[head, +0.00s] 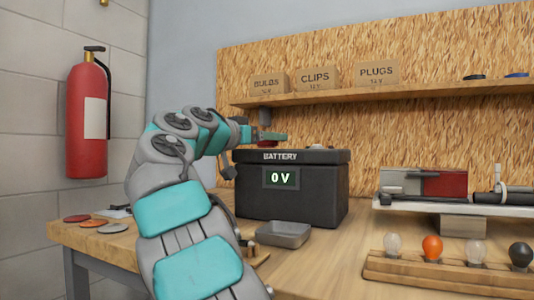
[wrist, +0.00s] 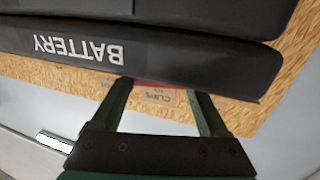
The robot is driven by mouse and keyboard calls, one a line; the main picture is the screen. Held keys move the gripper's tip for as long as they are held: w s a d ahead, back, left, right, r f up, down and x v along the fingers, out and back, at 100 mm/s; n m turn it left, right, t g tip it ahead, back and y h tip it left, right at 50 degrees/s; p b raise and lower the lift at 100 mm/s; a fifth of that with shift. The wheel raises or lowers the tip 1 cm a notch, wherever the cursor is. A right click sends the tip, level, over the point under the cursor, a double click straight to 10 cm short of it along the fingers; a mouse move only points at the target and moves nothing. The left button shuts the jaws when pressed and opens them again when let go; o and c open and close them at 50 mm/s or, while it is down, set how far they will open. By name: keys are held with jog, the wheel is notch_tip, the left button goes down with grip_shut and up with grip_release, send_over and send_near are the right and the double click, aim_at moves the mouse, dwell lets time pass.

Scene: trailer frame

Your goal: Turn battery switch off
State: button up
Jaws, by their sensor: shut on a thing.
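The red battery switch (head: 266,143) shows only as a small piece at the lid's back left. My gripper (head: 273,137) is there, above the lid's left end. In the wrist view, my gripper's (wrist: 160,87) two fingers straddle a sliver of red (wrist: 150,82) at the lid edge. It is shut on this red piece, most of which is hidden. I cannot see the switch's angle.
A shelf (head: 400,93) with labelled cards runs above the battery. A metal tray (head: 284,234) sits in front of it. A rack of bulbs (head: 432,270) and a vise-like tool (head: 430,185) stand right. A fire extinguisher (head: 87,120) hangs left.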

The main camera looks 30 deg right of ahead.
jog(key=shift+n+t+y+b, duration=1.1)
jog(key=shift+n+t+b, duration=0.3)
jog(key=shift+t, duration=0.4)
jog(key=o, duration=1.2)
jog(key=shift+o, duration=0.2)
jog(key=v, duration=0.7)
jog(key=shift+s+a+b, duration=0.3)
